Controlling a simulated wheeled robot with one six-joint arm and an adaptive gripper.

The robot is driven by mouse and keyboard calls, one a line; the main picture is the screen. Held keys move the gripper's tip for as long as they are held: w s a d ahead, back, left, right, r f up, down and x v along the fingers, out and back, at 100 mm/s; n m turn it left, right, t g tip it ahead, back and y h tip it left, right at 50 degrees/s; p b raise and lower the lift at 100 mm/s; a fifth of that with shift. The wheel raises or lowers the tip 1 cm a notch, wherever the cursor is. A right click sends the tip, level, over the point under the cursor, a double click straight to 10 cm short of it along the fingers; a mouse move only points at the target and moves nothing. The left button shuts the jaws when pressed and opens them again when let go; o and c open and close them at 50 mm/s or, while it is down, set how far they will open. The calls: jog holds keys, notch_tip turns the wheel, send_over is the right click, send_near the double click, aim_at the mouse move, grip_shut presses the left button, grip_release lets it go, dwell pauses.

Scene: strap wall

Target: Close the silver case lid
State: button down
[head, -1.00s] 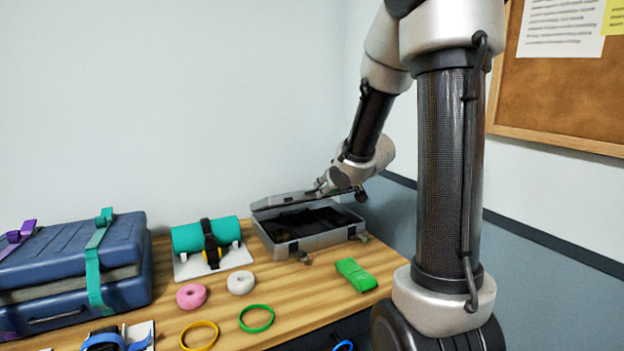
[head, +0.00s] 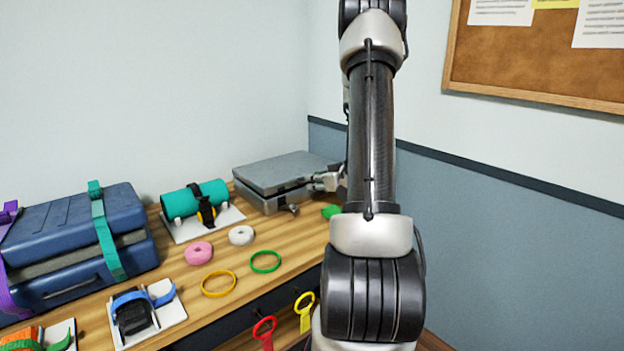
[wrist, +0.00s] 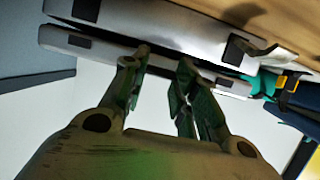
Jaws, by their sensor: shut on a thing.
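The silver case (head: 262,199) stands at the back right of the wooden table in the head view. Its lid (head: 285,170) lies down over the base, almost level, with a narrow dark seam along the front. My gripper (head: 318,183) is at the case's right front corner, shut on the lid's edge. In the wrist view the lid (wrist: 105,50) and the base (wrist: 165,25) show as two silver slabs with a dark line between them. The fingers of my gripper (wrist: 162,75) reach the lid's edge there. My arm hides part of the case's right side.
A teal roll (head: 180,203) on a white stand is left of the case. A blue strapped case (head: 75,235) stands farther left. Tape rolls (head: 241,235) and rings (head: 265,261) lie in front. A green strap (head: 331,211) is partly hidden by my arm.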

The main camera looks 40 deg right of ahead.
jog(key=shift+w+d+r, duration=0.2)
jog(key=shift+r, duration=0.1)
